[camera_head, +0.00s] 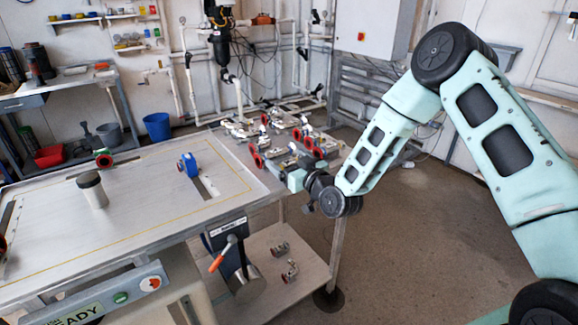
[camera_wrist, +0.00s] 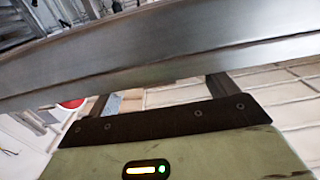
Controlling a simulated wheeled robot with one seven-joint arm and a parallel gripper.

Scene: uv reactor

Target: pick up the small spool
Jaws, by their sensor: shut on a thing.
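Several grey metal spools and fittings with red ends (camera_head: 305,138) lie on the table's far right corner. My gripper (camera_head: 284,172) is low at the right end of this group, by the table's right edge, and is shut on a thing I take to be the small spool. A red-ended metal piece (camera_head: 257,157) is just left of it. In the wrist view, the two dark fingers of my gripper (camera_wrist: 158,92) stand apart. A broad grey metal band (camera_wrist: 150,62) crosses in front and hides the fingertips and whatever is between them.
The metal table (camera_head: 135,205) carries a grey cylinder (camera_head: 92,190) and a blue part (camera_head: 189,165). A lower shelf (camera_head: 255,275) holds small metal fittings (camera_head: 289,271). A white cabinet (camera_head: 372,27) hangs on the back wall. The floor to the right is clear.

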